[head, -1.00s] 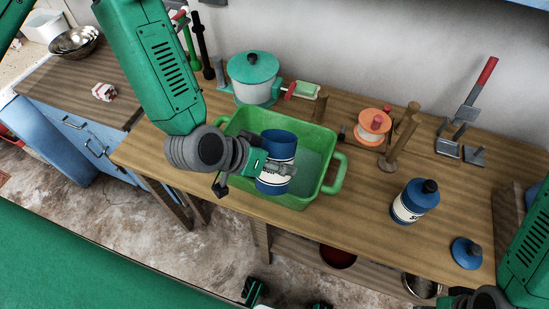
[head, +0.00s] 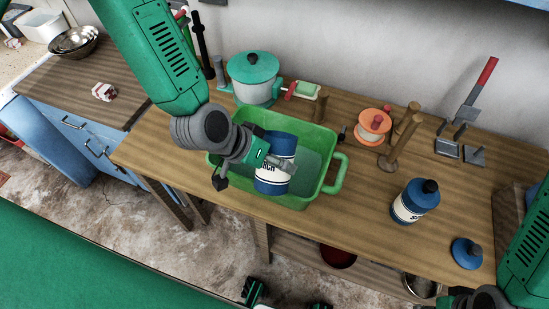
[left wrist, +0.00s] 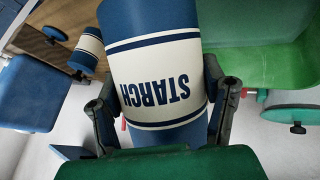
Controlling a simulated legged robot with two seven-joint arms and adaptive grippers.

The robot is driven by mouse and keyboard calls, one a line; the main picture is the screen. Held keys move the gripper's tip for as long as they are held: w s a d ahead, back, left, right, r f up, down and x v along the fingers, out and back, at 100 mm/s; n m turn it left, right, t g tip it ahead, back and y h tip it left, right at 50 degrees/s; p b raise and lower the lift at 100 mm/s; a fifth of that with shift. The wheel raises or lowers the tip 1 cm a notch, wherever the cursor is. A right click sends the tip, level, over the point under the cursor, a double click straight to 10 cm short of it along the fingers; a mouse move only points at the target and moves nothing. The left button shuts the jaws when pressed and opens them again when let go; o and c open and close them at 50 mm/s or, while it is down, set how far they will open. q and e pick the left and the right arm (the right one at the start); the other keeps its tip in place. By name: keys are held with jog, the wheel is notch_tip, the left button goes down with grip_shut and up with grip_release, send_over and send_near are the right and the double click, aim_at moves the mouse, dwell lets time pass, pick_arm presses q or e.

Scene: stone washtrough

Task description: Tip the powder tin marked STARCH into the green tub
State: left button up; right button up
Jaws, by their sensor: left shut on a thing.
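The STARCH tin (head: 272,178), blue with a white label, is held over the green tub (head: 337,182). My left gripper (head: 282,163) is shut around its side. In the head view the tin leans slightly. In the left wrist view the tin (left wrist: 160,85) fills the middle, its lettering upside down, between the two fingers (left wrist: 160,110). The tin's mouth is not clearly seen and no falling powder shows. The tub's visible floor looks pale green.
A second blue tin (head: 413,203) with a knobbed lid stands right of the tub; a loose blue lid (head: 467,253) lies near the front edge. A green-lidded pot (head: 253,78), an orange spool (head: 373,126) and wooden posts (head: 400,140) stand behind. The table between is clear.

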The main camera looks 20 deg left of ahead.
pick_arm(q)
jog(key=shift+w+f+g, duration=0.15)
jog(key=shift+w+g, duration=0.05)
jog(key=shift+g, duration=0.8)
jog(key=shift+n, duration=0.3)
jog(key=shift+w+f+g, duration=0.1)
jog(key=shift+g, duration=0.4)
jog(key=shift+f+g, duration=0.15)
jog(key=shift+g, duration=0.35)
jog(key=shift+w+f+n+g, duration=0.15)
jog(key=shift+f+n+g, duration=0.25)
jog(key=shift+g, duration=0.5)
